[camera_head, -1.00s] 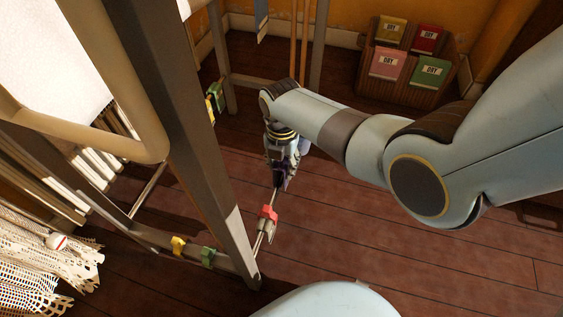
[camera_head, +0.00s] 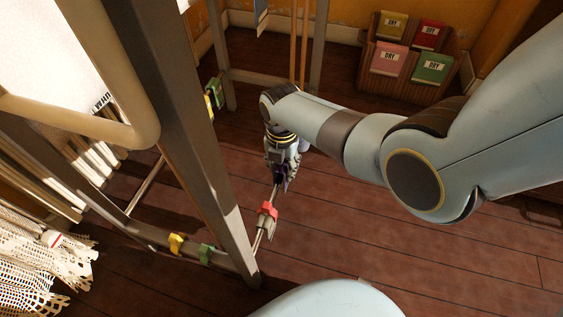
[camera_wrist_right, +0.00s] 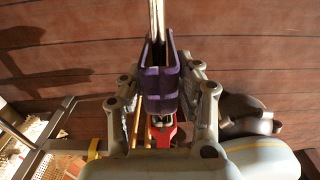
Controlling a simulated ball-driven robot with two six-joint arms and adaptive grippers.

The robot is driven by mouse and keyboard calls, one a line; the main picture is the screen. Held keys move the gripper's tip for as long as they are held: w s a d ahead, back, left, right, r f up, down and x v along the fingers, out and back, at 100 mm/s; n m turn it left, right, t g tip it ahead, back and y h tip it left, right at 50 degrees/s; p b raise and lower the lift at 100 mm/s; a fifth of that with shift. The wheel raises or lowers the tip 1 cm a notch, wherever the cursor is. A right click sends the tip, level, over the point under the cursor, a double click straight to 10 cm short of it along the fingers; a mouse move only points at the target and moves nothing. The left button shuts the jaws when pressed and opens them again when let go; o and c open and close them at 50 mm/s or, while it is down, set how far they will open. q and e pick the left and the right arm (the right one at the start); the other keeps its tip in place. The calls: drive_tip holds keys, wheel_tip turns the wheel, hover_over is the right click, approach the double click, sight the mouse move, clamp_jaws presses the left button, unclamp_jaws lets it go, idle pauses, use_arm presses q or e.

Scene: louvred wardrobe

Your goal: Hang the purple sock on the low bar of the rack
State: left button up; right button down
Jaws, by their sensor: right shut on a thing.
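The purple sock (camera_wrist_right: 158,92) is between the fingers of my right gripper (camera_wrist_right: 160,100), which is shut on it. In the wrist view it looks folded along the pale low bar (camera_wrist_right: 156,18), with a side on each side of it. Whether it rests on the bar I cannot tell. In the head view my right gripper (camera_head: 283,176) is low at the bar (camera_head: 257,240), beyond the red peg (camera_head: 267,210), and mostly hides the sock (camera_head: 284,183). My left gripper is not in view.
The rack's thick post (camera_head: 190,130) rises left of my right arm. A yellow peg (camera_head: 176,243) and green peg (camera_head: 206,253) sit on the lower rail. The floor right of the rack is clear.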

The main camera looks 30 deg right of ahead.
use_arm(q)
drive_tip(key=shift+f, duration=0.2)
use_arm(e)
drive_tip(key=shift+f, duration=0.3)
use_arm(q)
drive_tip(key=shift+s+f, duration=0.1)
use_arm(e)
drive_tip(key=shift+f, duration=0.1)
drive_tip(key=shift+f+b, duration=1.05)
drive_tip(key=shift+f, duration=0.4)
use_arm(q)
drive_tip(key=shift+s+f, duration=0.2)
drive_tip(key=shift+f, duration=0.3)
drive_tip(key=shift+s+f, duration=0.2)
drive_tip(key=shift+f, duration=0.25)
use_arm(e)
drive_tip(key=c, duration=0.9)
unclamp_jaws()
drive_tip(key=shift+o, duration=0.2)
wheel_tip(320, 180, up, 12)
drive_tip(key=shift+r, duration=0.1)
